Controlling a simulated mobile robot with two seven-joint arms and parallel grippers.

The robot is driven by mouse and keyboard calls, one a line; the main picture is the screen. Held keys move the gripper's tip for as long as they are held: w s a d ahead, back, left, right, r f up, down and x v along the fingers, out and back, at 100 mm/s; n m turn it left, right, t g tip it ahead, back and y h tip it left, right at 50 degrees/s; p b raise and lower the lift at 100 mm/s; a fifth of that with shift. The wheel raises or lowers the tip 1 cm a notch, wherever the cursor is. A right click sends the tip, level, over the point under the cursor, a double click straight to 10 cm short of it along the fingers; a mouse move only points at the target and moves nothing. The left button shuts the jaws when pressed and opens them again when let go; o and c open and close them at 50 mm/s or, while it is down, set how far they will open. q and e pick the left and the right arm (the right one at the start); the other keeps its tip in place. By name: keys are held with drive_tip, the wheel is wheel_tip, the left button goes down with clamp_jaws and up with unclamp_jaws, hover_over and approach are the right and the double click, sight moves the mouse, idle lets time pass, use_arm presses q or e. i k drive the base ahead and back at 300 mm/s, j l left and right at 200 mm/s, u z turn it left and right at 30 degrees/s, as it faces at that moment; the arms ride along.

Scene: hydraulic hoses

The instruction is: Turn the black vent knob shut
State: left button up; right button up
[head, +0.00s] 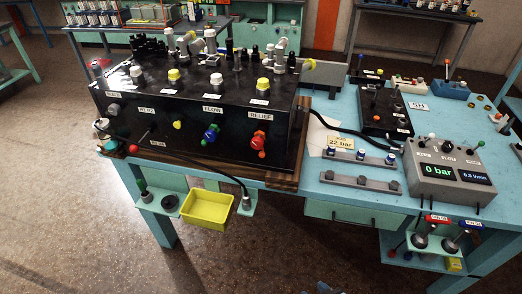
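A long black block (180,120) stands on the left part of the blue bench, with several knobs and small white labels on its front. A small black knob or lever (148,133) sits low on its left front, close to a label that is too small to read surely. A dark grey knob (114,108) sits at its far left. I cannot tell for sure which one is the vent knob, or how far it is turned. Blue (210,133) and red (259,141) knobs are on the right of the front. Neither gripper is in view.
A grey meter box (447,172) reading 0 bar stands at the bench's right. A 22 bar card (341,142) lies in the middle. A yellow bin (206,210) hangs below the front edge. Black hoses run along the block's front and from its right end. The floor at front left is clear.

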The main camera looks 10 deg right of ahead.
sight(447, 146)
drive_tip(key=z, duration=1.8)
drive_tip(key=l+u, duration=0.15)
drive_tip(key=u, duration=0.25)
drive_tip(key=i+l+u, duration=0.1)
drive_tip(key=u, duration=0.25)
drive_tip(key=l+u, duration=0.25)
drive_tip(key=u, duration=0.15)
drive_tip(key=l+u, duration=0.15)
drive_tip(key=u, duration=0.2)
drive_tip(key=l+u, duration=0.25)
drive_tip(key=l, duration=0.3)
drive_tip(key=k+l+u, duration=0.2)
drive_tip(key=l, duration=0.3)
